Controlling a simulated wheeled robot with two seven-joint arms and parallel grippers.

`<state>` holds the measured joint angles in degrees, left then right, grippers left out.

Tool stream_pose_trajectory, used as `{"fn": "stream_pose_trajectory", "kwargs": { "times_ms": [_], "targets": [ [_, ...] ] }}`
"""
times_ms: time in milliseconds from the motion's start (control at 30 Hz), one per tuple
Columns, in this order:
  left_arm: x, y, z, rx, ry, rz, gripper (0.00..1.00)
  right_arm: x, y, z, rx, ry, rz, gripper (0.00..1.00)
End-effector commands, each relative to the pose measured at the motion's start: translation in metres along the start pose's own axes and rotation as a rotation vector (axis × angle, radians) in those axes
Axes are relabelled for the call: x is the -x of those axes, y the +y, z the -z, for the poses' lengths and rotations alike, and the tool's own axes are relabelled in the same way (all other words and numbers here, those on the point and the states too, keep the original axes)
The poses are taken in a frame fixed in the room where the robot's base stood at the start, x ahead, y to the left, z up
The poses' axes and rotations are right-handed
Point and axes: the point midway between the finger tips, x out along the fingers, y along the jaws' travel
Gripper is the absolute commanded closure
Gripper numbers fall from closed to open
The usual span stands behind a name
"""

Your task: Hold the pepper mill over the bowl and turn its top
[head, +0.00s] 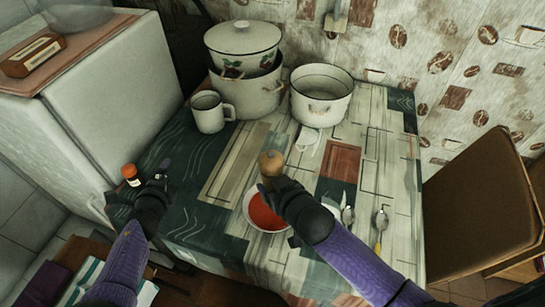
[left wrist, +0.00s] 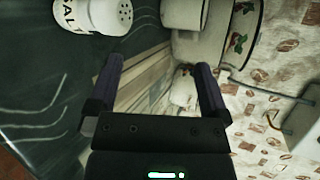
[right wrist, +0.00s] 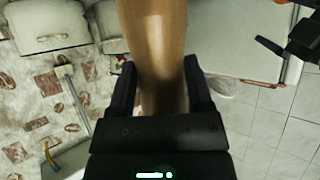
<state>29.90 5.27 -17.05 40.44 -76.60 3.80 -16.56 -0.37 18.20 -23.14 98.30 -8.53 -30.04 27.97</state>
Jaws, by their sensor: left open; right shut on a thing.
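The wooden pepper mill (head: 270,163) stands out above my right gripper (head: 273,184), which is shut on it. In the right wrist view the brown mill (right wrist: 155,45) runs between the fingers. Its lower end is hidden in the head view. The white bowl (head: 248,204) with red contents is at the table's front, just below my right gripper, which covers part of it. I cannot tell the height of the mill over the bowl. My left gripper (head: 160,175) is open and empty at the table's left side, apart from the mill. Its spread fingers show in the left wrist view (left wrist: 160,90).
A mug (head: 209,112), a lidded pot stack (head: 245,95) and an open pot (head: 321,98) stand at the back. A salt shaker (left wrist: 95,15) shows in the left wrist view.

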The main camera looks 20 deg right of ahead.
Motion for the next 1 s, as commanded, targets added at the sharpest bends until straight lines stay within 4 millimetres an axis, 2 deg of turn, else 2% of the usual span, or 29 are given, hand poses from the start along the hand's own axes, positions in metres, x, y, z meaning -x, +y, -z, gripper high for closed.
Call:
{"fn": "stream_pose_trajectory", "kwargs": {
  "times_ms": [33,100,167,200,267,300,367,400,467,500,567,600,700,833,933,1000],
  "targets": [
    [-0.005,-0.032,0.018,-0.003,0.081,0.07,0.0,0.0,0.0,0.0,0.0,0.001,0.0,1.0],
    [-0.007,-0.075,0.051,-0.007,0.224,0.156,0.0,0.0,0.0,0.0,0.0,0.001,0.0,1.0],
    [-0.004,-0.111,0.081,-0.019,0.357,0.214,0.0,0.0,0.0,0.0,0.0,0.001,0.0,1.0],
    [0.001,-0.133,0.101,-0.033,0.45,0.243,0.0,0.0,0.0,0.0,0.0,0.001,0.0,1.0],
    [0.013,-0.164,0.134,-0.068,0.598,0.269,0.0,0.0,0.0,0.0,0.0,0.001,0.0,1.0],
    [0.025,-0.182,0.157,-0.1,0.702,0.27,0.0,0.0,0.0,0.0,0.0,0.001,0.0,1.0],
    [0.046,-0.205,0.191,-0.172,0.858,0.242,0.0,0.0,0.0,0.0,0.0,0.001,0.0,1.0],
    [0.063,-0.217,0.213,-0.238,0.961,0.198,0.0,0.0,0.0,0.0,0.0,0.001,0.0,1.0],
    [0.095,-0.228,0.245,-0.383,1.093,0.07,0.0,0.0,0.0,0.0,0.0,0.001,0.0,1.0],
    [0.116,-0.23,0.26,-0.508,1.137,-0.065,0.0,0.0,0.0,0.0,0.0,0.001,0.0,1.0],
    [0.14,-0.226,0.266,-0.675,1.095,-0.277,0.0,0.0,0.0,0.001,0.0,0.001,0.0,1.0],
    [0.15,-0.224,0.263,-0.763,1.015,-0.4,0.0,0.0,0.0,0.0,0.0,0.001,0.0,1.0],
    [0.168,-0.226,0.245,-0.894,0.748,-0.605,0.0,0.0,0.0,0.0,0.0,0.001,0.0,1.0],
    [0.178,-0.234,0.227,-0.937,0.493,-0.701,0.0,0.0,0.0,0.0,0.0,0.001,0.0,1.0],
    [0.175,-0.23,0.222,-0.935,0.43,-0.722,0.0,0.0,0.0,0.0,0.0,0.001,0.0,1.0],
    [0.166,-0.219,0.222,-0.933,0.427,-0.726,0.0,0.0,0.0,0.0,0.0,0.001,0.0,1.0]
  ]
}}
